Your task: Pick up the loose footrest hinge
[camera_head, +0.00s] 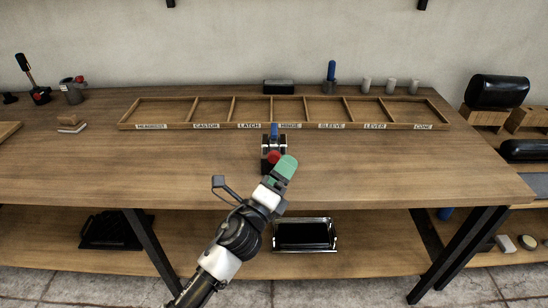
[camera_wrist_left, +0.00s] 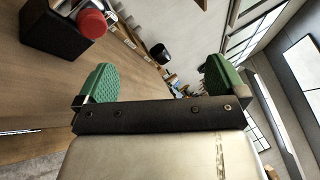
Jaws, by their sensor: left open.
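My left gripper (camera_head: 284,168) reaches over the front middle of the workbench, its green fingers apart. In the left wrist view the two green fingers (camera_wrist_left: 162,76) stand wide apart with nothing between them. Just beyond it in the head view is a small dark fixture (camera_head: 267,164) with a red knob (camera_head: 273,157) and a blue upright part (camera_head: 274,131). The dark block (camera_wrist_left: 55,28) and red knob (camera_wrist_left: 92,23) are at the upper left of the wrist view, outside the fingers. I cannot tell which part is the loose hinge; my gripper partly covers the fixture. My right gripper is out of view.
A wooden tray (camera_head: 183,126) with labelled compartments, one marked HINGE, lies behind the fixture. Cups and tools stand along the back. A chrome-framed black pad (camera_head: 304,235) is on the lower shelf.

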